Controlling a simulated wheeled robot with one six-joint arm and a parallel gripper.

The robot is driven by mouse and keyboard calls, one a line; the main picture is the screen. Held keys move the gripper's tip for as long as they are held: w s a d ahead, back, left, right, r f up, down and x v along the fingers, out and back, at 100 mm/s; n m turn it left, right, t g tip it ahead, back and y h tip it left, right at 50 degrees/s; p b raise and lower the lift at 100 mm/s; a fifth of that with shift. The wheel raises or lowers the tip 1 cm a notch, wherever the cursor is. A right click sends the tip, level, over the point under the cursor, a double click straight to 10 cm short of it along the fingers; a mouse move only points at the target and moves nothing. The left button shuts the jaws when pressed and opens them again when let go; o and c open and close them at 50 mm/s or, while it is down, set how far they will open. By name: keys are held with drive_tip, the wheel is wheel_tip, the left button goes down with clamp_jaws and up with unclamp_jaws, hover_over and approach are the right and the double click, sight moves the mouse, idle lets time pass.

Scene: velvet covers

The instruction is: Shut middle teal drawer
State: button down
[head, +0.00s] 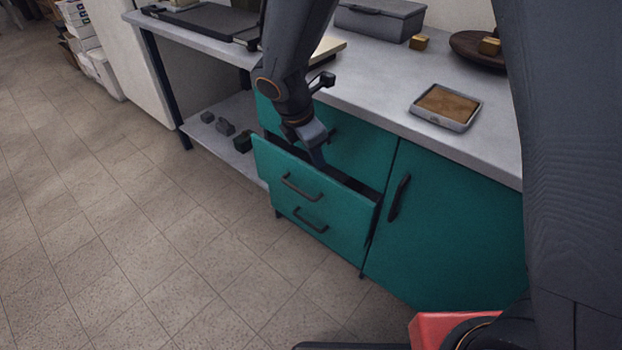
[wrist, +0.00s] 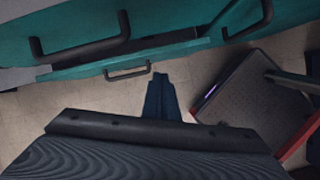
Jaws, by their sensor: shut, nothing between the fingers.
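The middle teal drawer (head: 335,211) stands pulled out from the cabinet, with a dark gap behind its front and a black bar handle (head: 300,188). In the wrist view its front edge (wrist: 170,55) runs across the top, with its handle (wrist: 127,69) below. My gripper (head: 319,158) is shut and empty, near the drawer's top edge. In the wrist view my fingertips (wrist: 160,76) show against the floor, just right of that handle. I cannot tell whether they touch the drawer. The top teal drawer (head: 362,148) looks closed; my arm hides part of it.
A teal door (head: 450,230) with an upright black handle (head: 399,198) is right of the drawers. The lower drawer handle (head: 310,220) sits below. The grey countertop (head: 380,100) holds a tray (head: 446,106) and a grey box (head: 379,20). Tiled floor on the left is clear.

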sight(318, 172)
drive_tip(key=a+f+n, duration=0.3)
drive_tip(key=a+n, duration=0.1)
drive_tip(key=a, duration=0.2)
drive_tip(key=shift+t, duration=0.3)
drive_tip(key=shift+w+d+f+b, duration=0.65)
drive_tip(key=shift+w+f, duration=0.45)
drive_tip(key=shift+f, duration=0.45)
drive_tip(key=shift+w+d+f+b, duration=0.4)
drive_tip(key=shift+w+d+f, duration=0.6)
drive_tip(key=shift+f, duration=0.6)
drive_tip(key=shift+w+d+f+b, duration=0.6)
drive_tip(key=shift+w+f, duration=0.6)
drive_tip(key=shift+f, duration=0.35)
drive_tip(key=shift+w+d+p, duration=0.75)
drive_tip(key=shift+w+d, duration=0.05)
drive_tip(key=shift+w, duration=0.25)
